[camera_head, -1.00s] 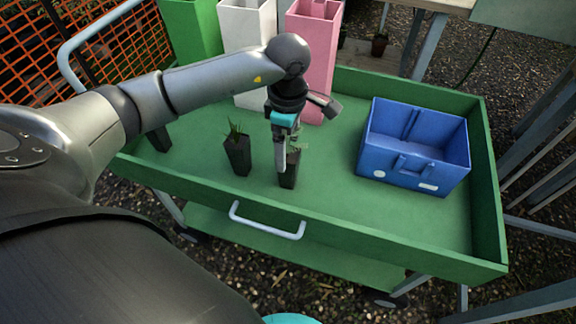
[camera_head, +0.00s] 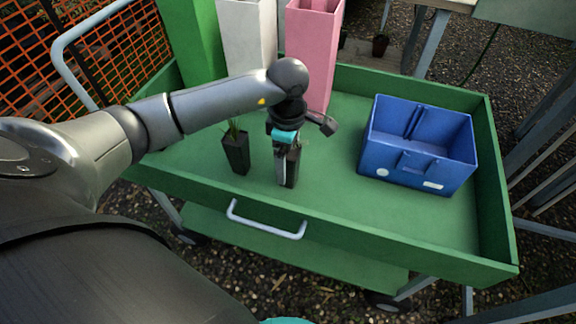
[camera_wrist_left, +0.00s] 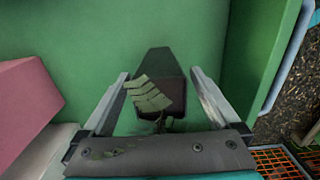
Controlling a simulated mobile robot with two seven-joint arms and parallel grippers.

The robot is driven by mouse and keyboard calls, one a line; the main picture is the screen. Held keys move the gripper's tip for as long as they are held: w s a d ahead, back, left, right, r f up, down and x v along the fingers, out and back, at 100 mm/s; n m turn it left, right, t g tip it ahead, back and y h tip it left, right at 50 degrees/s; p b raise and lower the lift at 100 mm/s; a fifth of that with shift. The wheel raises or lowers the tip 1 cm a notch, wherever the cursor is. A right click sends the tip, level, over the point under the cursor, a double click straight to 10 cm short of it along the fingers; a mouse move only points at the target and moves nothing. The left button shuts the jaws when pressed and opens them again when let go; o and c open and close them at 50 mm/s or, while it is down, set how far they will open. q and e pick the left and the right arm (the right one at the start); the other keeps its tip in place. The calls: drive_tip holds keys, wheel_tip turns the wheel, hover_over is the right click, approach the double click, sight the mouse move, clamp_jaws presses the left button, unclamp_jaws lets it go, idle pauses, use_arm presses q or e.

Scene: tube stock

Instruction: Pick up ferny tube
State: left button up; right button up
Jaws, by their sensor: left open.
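The ferny tube (camera_head: 294,168) is a dark square pot standing upright on the green cart, partly hidden behind my left gripper in the head view. In the left wrist view, its dark pot (camera_wrist_left: 172,92) and jagged green frond (camera_wrist_left: 150,96) lie between the two fingers. My left gripper (camera_head: 281,178) points down and is open, with its fingers low around the tube. A gap shows between each finger and the pot in the left wrist view. My right gripper is not in view.
Another dark tube with a spiky plant (camera_head: 236,152) stands just left of the gripper. A blue crate (camera_head: 440,172) sits to the right. Green, white (camera_head: 247,40) and pink (camera_head: 313,50) tall bins stand behind. The green cart (camera_head: 345,207) has raised walls.

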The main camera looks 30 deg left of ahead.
use_arm(q)
drive_tip(key=c, duration=1.5)
clamp_jaws()
drive_tip(key=shift+r, duration=0.2)
